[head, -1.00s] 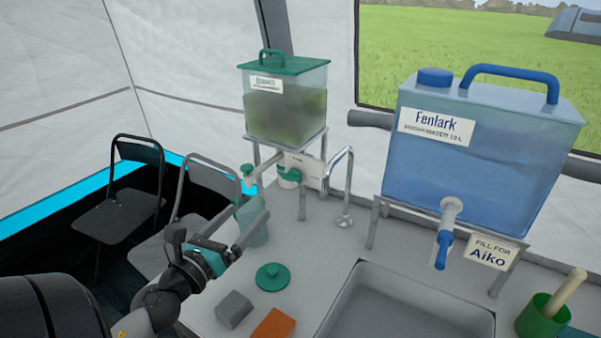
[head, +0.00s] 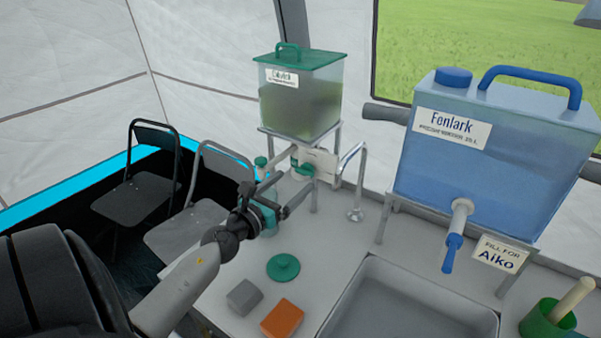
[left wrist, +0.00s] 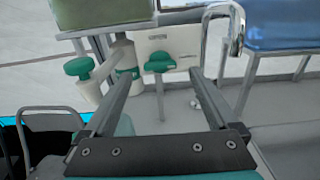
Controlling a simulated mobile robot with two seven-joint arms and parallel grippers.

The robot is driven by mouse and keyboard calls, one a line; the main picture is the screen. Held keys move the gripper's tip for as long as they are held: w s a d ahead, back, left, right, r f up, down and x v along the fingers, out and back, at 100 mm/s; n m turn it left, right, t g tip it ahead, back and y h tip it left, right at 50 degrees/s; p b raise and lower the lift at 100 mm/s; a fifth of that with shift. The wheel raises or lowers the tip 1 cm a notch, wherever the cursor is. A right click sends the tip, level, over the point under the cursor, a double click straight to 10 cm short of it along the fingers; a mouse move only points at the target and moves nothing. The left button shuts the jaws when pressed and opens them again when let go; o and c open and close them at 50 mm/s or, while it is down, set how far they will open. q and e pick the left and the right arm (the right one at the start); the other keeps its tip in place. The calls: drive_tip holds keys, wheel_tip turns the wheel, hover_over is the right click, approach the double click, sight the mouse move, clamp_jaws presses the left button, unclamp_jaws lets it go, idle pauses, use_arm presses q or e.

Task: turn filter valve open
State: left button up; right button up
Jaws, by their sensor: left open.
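The green-lidded tank (head: 302,112) of murky water stands on a grey stand at the back of the counter. Below it, in the left wrist view, a green lever handle (left wrist: 158,62) sits in front of a pale plate, and a round green knob (left wrist: 77,67) tops a pale spout to its left. The lever handle also shows in the head view (head: 304,169). I cannot tell for certain which is the filter valve. My left gripper (head: 296,181) is open and empty, pointing toward the lever, which appears between its fingers in the left wrist view (left wrist: 162,74); neither finger visibly touches it. My right gripper is out of view.
A curved metal faucet (head: 354,185) rises right of the tank stand. A green lid (head: 283,267), grey block (head: 244,297) and orange block (head: 283,318) lie on the counter. Folding chairs (head: 140,200) stand left.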

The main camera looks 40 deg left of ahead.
sight(303, 174)
use_arm(q)
drive_tip(key=shift+w+a, duration=0.15)
drive_tip(key=shift+w, duration=1)
drive_tip(key=shift+w+a, duration=0.1)
drive_tip(key=shift+w, duration=1)
drive_tip(key=c, duration=1.4)
drive_tip(key=shift+o, duration=0.2)
